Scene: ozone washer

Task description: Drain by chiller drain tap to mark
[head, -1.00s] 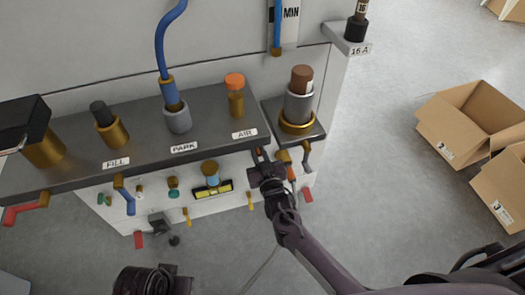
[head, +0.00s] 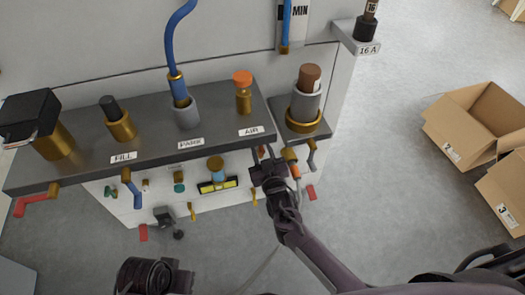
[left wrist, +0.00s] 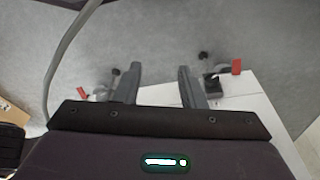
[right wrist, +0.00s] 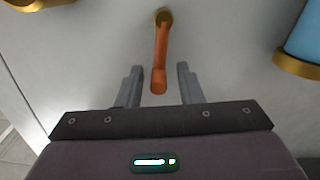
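A small orange lever tap (right wrist: 159,65) hangs from the white front panel in the right wrist view. Its tip lies between my right gripper's fingers (right wrist: 158,84), which are apart with clear gaps on both sides. In the head view my right gripper (head: 263,156) is below the AIR label, in front of the panel. A white plate marked MIN (head: 300,13) stands at the top, beside a blue gauge column (head: 287,25). My left gripper (left wrist: 159,82) is open and empty above the floor. I cannot read a label on the orange tap.
A dark shelf (head: 80,168) juts out above the panel, with FILL, PARK and AIR labels. A blue lever (head: 131,192), a red lever (head: 35,201) and a yellow level (head: 218,186) are nearby. Cardboard boxes (head: 465,125) stand on the right; the floor between is free.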

